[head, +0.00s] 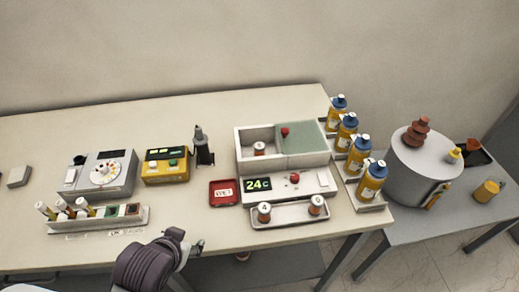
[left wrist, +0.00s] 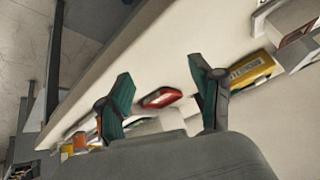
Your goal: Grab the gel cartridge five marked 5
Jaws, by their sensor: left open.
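A small white-topped, orange-brown cartridge marked 4 (head: 264,212) stands at the left end of a white tray (head: 290,214) at the table's front. A similar cartridge (head: 316,205) stands at the tray's right end; its mark is too small to read surely. Another (head: 259,148) stands inside the open white box (head: 240,150); its mark is also unclear. I cannot tell which is marked 5. My left gripper (head: 199,246) is at the table's front edge, left of the tray. In the left wrist view its teal-padded fingers (left wrist: 162,98) are apart with nothing between them. My right gripper is not in view.
A red dish (head: 223,192), a yellow meter (head: 165,166) and a grey dial device (head: 103,175) stand left of the box. Several blue-capped bottles (head: 372,181) line the right edge.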

